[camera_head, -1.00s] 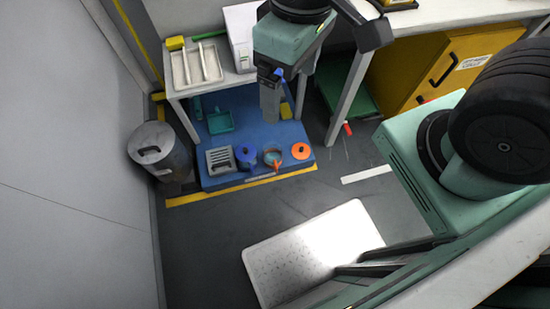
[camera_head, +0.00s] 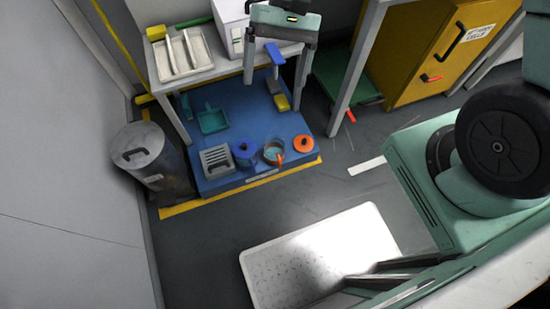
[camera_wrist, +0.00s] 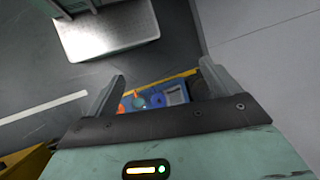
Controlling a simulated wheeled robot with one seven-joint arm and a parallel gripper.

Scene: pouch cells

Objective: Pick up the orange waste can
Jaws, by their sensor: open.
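The orange waste can (camera_head: 303,144) shows as a round orange top with a dark centre. It stands at the front right of the blue platform (camera_head: 268,112) in the head view. In the wrist view the waste can (camera_wrist: 121,108) is small and partly hidden behind my gripper's left finger and body.
Left of the waste can stand a pot with an orange handle (camera_head: 274,153), a blue can (camera_head: 244,152) and a grey slotted rack (camera_head: 216,158). A metal bin (camera_head: 145,158) stands at left. A white table (camera_head: 171,80) is behind. Floor in front is clear up to a white panel (camera_head: 300,265).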

